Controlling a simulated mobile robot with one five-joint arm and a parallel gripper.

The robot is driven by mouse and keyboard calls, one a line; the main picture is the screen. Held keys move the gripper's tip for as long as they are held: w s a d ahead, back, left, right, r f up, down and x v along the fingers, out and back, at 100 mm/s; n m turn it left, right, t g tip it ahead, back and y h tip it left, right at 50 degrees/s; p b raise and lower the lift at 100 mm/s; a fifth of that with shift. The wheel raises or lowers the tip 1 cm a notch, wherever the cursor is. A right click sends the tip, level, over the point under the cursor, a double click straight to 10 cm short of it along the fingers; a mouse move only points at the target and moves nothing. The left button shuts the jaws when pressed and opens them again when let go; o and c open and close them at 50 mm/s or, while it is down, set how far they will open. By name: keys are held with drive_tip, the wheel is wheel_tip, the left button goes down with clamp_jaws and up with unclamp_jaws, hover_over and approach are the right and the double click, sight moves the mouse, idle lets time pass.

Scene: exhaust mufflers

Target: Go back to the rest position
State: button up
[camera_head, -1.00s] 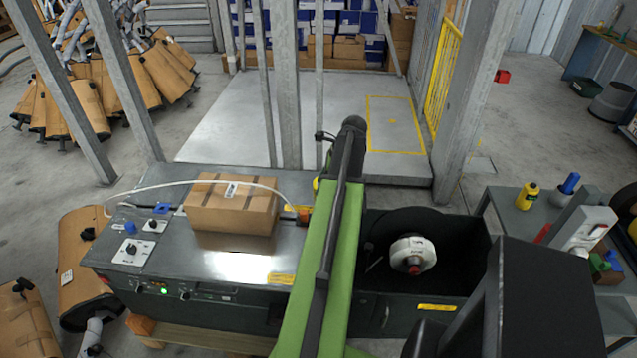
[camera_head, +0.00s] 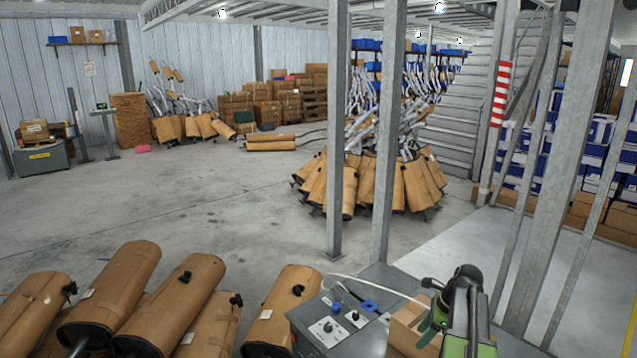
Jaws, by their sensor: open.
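My green and black arm (camera_head: 467,300) rises from the lower edge, right of centre, bent at a dark joint. My gripper (camera_head: 430,328) shows only as a small green end part left of that joint, close to a taped cardboard box (camera_head: 405,326). It overlaps the box in the picture; I cannot tell whether they touch. The gripper is open, and nothing is visible in it. Its fingertips cannot be made out. The box sits on the grey strapping machine (camera_head: 335,340), partly hidden by my arm.
Brown-wrapped mufflers (camera_head: 175,305) lie in a row at the lower left. Steel posts (camera_head: 336,130) stand just behind the machine. A muffler pile (camera_head: 405,185) is beyond them. The concrete floor (camera_head: 190,215) at middle left is clear. Boxes on blue-stocked shelves (camera_head: 600,150) are at right.

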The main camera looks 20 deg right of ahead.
drive_tip(key=w+a+n+g, duration=0.1)
drive_tip(key=w+a+n, duration=0.2)
drive_tip(key=a, duration=0.6)
drive_tip(key=w+a+n, duration=0.2)
drive_tip(key=a+n, duration=0.1)
drive_tip(key=a, duration=0.7)
drive_tip(key=w+a+n+g, duration=0.1)
drive_tip(key=w+a+n, duration=0.2)
drive_tip(key=a, duration=0.6)
drive_tip(key=s+a+n+h, duration=0.1)
drive_tip(key=s+a+n, duration=0.2)
drive_tip(key=a+n, duration=0.3)
drive_tip(key=s+a+f+n+h, duration=0.1)
drive_tip(key=s+a+n+h, duration=0.1)
drive_tip(key=a+n, duration=0.4)
drive_tip(key=s+n, duration=0.1)
drive_tip(key=n, duration=0.4)
drive_tip(key=shift+a+f+g, duration=0.2)
drive_tip(key=shift+f+g, duration=0.1)
drive_tip(key=shift+g, duration=0.1)
